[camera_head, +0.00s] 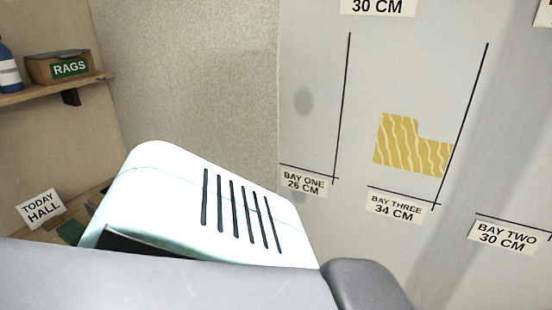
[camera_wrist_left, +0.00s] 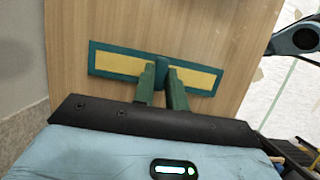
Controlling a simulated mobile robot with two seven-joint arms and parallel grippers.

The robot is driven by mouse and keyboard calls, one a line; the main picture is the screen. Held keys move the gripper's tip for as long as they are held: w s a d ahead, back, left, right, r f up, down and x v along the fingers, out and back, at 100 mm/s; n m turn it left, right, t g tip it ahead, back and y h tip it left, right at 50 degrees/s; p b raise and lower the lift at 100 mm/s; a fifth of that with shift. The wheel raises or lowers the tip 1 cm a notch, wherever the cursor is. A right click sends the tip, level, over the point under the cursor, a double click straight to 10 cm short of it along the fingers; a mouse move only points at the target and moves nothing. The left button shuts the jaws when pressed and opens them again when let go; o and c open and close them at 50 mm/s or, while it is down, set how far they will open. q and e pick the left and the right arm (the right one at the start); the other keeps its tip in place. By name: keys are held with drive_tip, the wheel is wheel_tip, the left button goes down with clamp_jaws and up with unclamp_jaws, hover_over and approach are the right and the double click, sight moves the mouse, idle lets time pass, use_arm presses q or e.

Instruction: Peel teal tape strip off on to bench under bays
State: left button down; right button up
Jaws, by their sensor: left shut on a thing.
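In the left wrist view, my left gripper (camera_wrist_left: 161,88) has its two green fingers shut on the raised middle of a teal-edged strip (camera_wrist_left: 108,61) with yellow panels. The strip lies across the picture, slightly tilted, in front of a wood-grained surface (camera_wrist_left: 210,25). I cannot tell whether the strip touches that surface. In the head view, the left gripper and the strip are hidden or out of frame behind my own pale arm shell. My right gripper is not in view.
The grey wall has signs for bay one (camera_head: 303,183), bay three (camera_head: 395,206) and bay two (camera_head: 505,236). A yellow wavy-patterned paper piece (camera_head: 410,150) is above bay three's sign. A rags box (camera_head: 60,67) and blue bottle (camera_head: 8,68) stand on a shelf. A "TODAY HALL" card (camera_head: 41,209) is below.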

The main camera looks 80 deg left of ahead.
use_arm(q)
drive_tip(key=shift+f, duration=0.35)
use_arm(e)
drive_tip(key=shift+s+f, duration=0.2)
use_arm(q)
drive_tip(key=c, duration=1.3)
unclamp_jaws()
drive_tip(key=shift+c, duration=0.2)
